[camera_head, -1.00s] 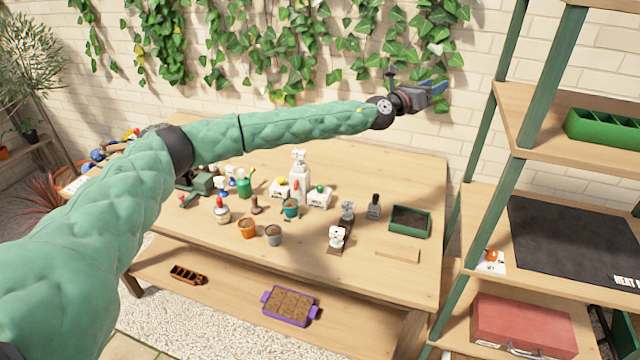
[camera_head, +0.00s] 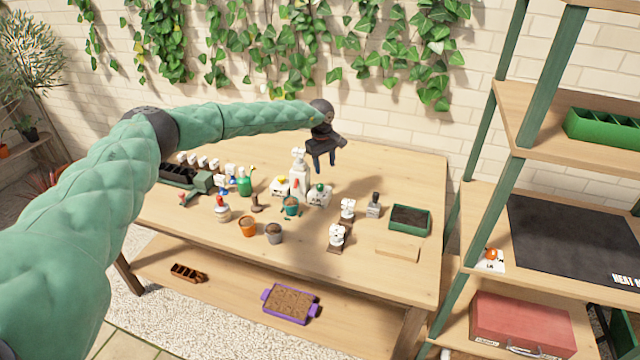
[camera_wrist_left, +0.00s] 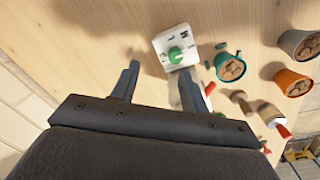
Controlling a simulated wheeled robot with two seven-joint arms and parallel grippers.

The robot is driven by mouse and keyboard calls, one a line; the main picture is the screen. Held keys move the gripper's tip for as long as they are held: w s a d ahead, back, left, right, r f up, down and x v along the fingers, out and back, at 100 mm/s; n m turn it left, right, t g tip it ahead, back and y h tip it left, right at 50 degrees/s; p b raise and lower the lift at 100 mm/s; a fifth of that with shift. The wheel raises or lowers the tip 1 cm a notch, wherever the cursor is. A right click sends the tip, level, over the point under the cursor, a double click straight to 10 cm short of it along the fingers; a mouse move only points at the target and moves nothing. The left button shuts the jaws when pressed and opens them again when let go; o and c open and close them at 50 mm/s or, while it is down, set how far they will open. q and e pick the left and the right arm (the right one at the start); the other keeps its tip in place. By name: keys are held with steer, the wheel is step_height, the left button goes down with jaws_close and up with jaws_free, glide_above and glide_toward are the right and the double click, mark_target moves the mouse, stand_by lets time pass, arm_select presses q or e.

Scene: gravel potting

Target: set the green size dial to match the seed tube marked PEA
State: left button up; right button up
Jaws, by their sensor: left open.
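The green size dial (camera_head: 319,187) sits on a small white box (camera_head: 318,199) on the table, right of the white spray bottle. In the left wrist view the green dial (camera_wrist_left: 176,55) shows from above, with dark marks around it on the white box (camera_wrist_left: 165,40); I cannot tell its setting. My left gripper (camera_head: 323,169) points down above the box, apart from it. Its fingers (camera_wrist_left: 160,70) are open and empty, with the dial just beyond the tips. Several white-labelled pieces stand at a dark rack (camera_head: 177,175) at the left; I cannot read PEA on any.
A white box with a yellow dial (camera_head: 280,186) and a white bottle (camera_head: 299,175) stand close left of the green dial. A teal pot (camera_head: 291,207), an orange pot (camera_head: 247,227) and a grey pot (camera_head: 274,233) are nearer. A green tray (camera_head: 409,220) is at the right.

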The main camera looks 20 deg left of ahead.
mark_target(320, 185)
arm_select(q)
steer(key=shift+s+a+m+g+y, duration=0.3)
steer(key=shift+s+a+m+g, duration=0.1)
steer(key=shift+s+a+m, duration=0.25)
steer(key=shift+f, duration=0.25)
step_height(320, 185, down, 5)
steer(key=p, duration=0.3)
steer(key=shift+f, duration=1.2)
arm_select(e)
steer(key=s+d+f, duration=0.3)
steer(key=f, duration=0.2)
steer(key=shift+s+f+t, duration=0.15)
steer(key=shift+f+t, duration=0.2)
steer(key=shift+t, duration=0.05)
arm_select(q)
jaws_close()
arm_select(e)
steer(key=shift+d, duration=0.1)
